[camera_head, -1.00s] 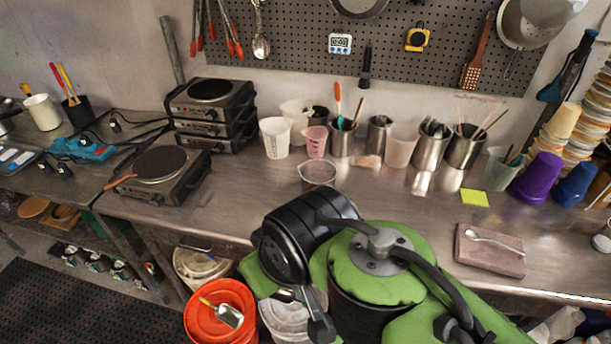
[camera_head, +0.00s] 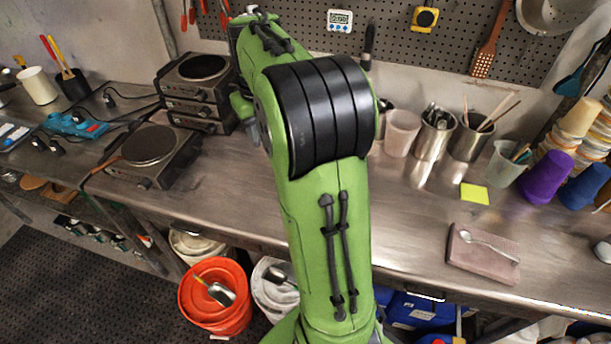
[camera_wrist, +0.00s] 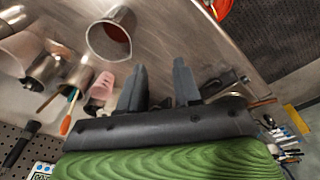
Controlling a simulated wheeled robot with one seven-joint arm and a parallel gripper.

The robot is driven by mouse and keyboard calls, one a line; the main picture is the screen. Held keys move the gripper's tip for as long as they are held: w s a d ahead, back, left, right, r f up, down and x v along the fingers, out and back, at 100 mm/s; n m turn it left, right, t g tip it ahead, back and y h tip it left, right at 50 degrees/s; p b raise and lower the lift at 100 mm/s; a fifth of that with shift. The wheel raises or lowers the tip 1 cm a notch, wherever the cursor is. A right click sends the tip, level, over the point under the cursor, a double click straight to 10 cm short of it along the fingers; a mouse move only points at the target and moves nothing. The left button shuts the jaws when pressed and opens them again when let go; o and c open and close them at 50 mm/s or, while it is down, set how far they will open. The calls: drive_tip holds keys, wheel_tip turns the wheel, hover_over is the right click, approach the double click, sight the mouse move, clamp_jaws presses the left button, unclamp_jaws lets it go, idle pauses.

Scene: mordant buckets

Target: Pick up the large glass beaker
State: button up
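A clear, round-mouthed vessel that looks like the large glass beaker (camera_wrist: 108,42) stands on the metal bench in the wrist view, at upper left of the fingers. A reddish tone shows inside it. My gripper (camera_wrist: 160,87) has its two dark fingers apart with nothing between them. The beaker is to the side of the fingers and apart from them. In the head view my green arm hides the beaker and the gripper.
Stacked hot plates (camera_head: 200,95) and a single hot plate (camera_head: 150,150) stand left. Steel utensil cups (camera_head: 434,140), a translucent cup (camera_head: 402,132) and purple cup (camera_head: 545,177) line the back right. A spoon rests on a pinkish slab (camera_head: 482,255).

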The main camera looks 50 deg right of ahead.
drive_tip(key=w+d+f+g+y, duration=0.1)
drive_tip(key=w+d+f, duration=0.2)
drive_tip(key=d+f, duration=0.5)
drive_tip(key=shift+m, duration=0.5)
drive_tip(key=f, duration=0.2)
drive_tip(key=d+f, duration=0.1)
drive_tip(key=f, duration=0.2)
drive_tip(key=d+f, duration=0.1)
drive_tip(key=f, duration=0.2)
drive_tip(key=shift+s+f, duration=0.1)
drive_tip(key=shift+s, duration=0.25)
wheel_tip(320, 180, down, 6)
drive_tip(key=shift+s+a+r, duration=0.1)
drive_tip(key=shift+r, duration=0.05)
clamp_jaws()
drive_tip(key=shift+r, duration=0.1)
